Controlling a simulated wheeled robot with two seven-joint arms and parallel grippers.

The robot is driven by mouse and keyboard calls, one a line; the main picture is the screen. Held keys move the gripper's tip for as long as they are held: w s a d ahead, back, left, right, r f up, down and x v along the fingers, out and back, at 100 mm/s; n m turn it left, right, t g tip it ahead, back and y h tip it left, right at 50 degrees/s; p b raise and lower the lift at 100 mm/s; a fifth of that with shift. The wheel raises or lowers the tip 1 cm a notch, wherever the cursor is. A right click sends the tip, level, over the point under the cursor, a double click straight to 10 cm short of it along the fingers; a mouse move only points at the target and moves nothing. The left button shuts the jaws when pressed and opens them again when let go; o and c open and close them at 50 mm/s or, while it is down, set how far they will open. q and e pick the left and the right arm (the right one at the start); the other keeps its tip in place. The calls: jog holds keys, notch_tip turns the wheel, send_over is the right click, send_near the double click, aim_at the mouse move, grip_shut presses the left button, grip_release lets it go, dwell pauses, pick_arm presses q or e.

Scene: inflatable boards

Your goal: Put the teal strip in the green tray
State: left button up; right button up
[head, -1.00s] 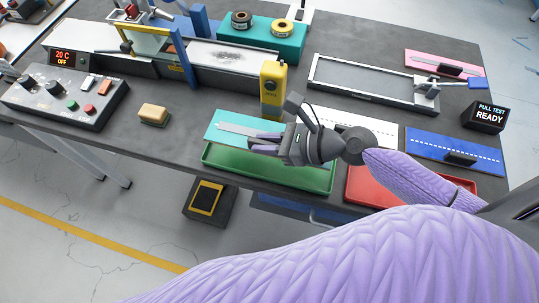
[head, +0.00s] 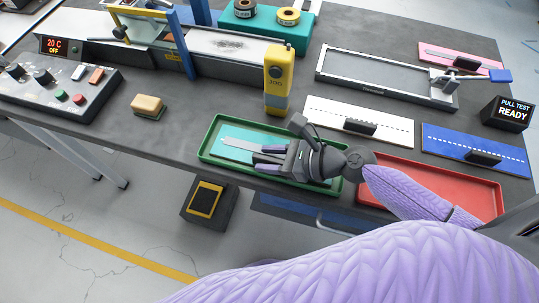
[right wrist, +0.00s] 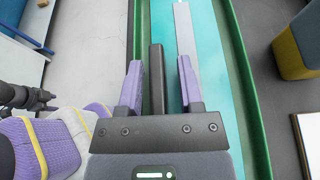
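The teal strip (head: 236,137) lies inside the green tray (head: 207,149), with a grey tapered band along its top. In the right wrist view the strip (right wrist: 213,65) runs along the tray's green rim (right wrist: 243,70). My right gripper (head: 265,158) is over the tray, at the strip. Its two purple fingers (right wrist: 160,85) stand open on either side of a black upright bar (right wrist: 157,75) on the strip, with a gap on both sides. The gripper hides the right part of the strip in the head view. My left gripper is not in view.
A red tray (head: 440,180) is right of the green one. White (head: 330,112), blue (head: 440,138) and pink (head: 450,55) strips lie farther back. A yellow pendant (head: 277,80) stands just behind the green tray. A sponge (head: 148,105) sits to the left.

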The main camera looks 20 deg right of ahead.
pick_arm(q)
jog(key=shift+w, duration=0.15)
pick_arm(e)
jog(key=shift+s, duration=0.1)
jog(key=shift+r, duration=0.15)
jog(key=p+v, duration=0.2)
jog(key=v, duration=0.9)
jog(key=shift+s+r, duration=0.1)
jog(key=shift+s, duration=0.1)
jog(key=shift+s+d+r, duration=0.1)
jog(key=shift+d, duration=0.2)
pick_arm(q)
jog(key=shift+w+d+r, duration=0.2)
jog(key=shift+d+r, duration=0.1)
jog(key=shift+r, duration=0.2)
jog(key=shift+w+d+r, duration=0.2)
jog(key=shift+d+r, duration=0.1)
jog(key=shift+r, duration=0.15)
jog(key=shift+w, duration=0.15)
